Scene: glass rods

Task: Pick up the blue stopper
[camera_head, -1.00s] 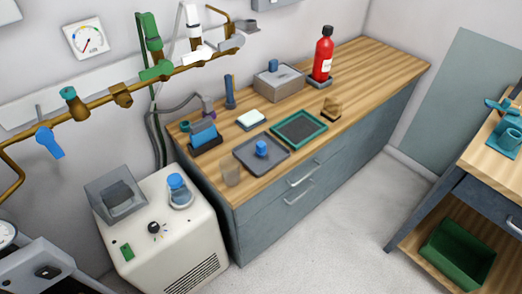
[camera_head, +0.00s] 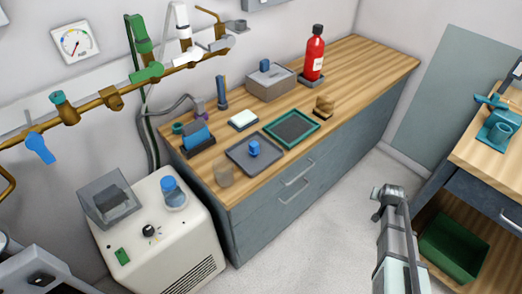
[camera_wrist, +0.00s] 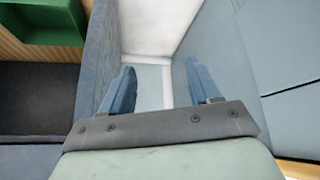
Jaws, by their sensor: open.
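A small blue stopper (camera_head: 254,149) stands on a dark grey tray (camera_head: 240,160) on the wooden counter in the head view. Another blue piece (camera_head: 265,65) sits on top of a grey box, and a blue cap (camera_head: 169,184) tops a clear bottle on the white machine. My gripper (camera_wrist: 163,88) is open and empty in the wrist view, with its two blue-grey fingers apart. In the head view my arm is at the lower right, over the floor in front of the counter and well away from the stopper. The wrist view does not show the stopper.
A red bottle (camera_head: 314,55) stands farther back. A green bin (camera_head: 455,244) sits under the right table. Pipes run along the wall.

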